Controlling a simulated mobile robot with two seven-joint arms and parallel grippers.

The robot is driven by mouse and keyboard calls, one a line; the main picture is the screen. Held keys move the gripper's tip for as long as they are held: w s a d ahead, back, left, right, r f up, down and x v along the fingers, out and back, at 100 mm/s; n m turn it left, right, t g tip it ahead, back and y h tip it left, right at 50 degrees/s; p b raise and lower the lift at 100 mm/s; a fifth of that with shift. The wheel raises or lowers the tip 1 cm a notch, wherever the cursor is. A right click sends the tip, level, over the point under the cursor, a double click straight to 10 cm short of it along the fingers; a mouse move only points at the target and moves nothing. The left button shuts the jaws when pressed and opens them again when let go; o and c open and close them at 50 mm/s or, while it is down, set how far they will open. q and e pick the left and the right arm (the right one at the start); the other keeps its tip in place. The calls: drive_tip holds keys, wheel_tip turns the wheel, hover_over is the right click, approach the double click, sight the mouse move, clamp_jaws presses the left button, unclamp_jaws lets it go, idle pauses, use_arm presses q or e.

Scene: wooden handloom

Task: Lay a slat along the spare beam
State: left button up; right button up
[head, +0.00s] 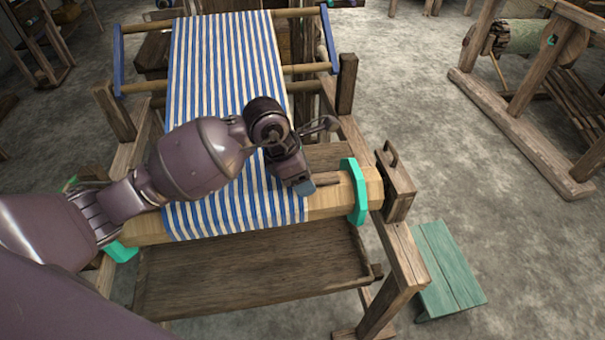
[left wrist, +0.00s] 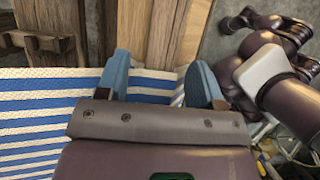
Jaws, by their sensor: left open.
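The front beam (head: 330,200) of the loom is pale wood with a teal flange (head: 353,190) near its right end. Blue-and-white striped cloth (head: 235,205) wraps over it; the cloth also shows in the left wrist view (left wrist: 40,110). My left gripper (head: 305,187) is over the cloth's right edge, pointing down beside this strip. In the left wrist view its blue fingers (left wrist: 160,82) are apart, with brown wood (left wrist: 165,30) beyond them. I cannot tell whether they touch it.
A wooden block with a handle (head: 395,182) stands at the beam's right end. A green stool (head: 446,265) is on the floor at right. Another wooden frame with a green roll (head: 525,37) stands at the far right. The floor between is clear.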

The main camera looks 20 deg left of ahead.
use_arm(q)
drive_tip(key=p+v, duration=0.1)
drive_tip(key=v, duration=0.9)
drive_tip(key=shift+r+p, duration=0.3)
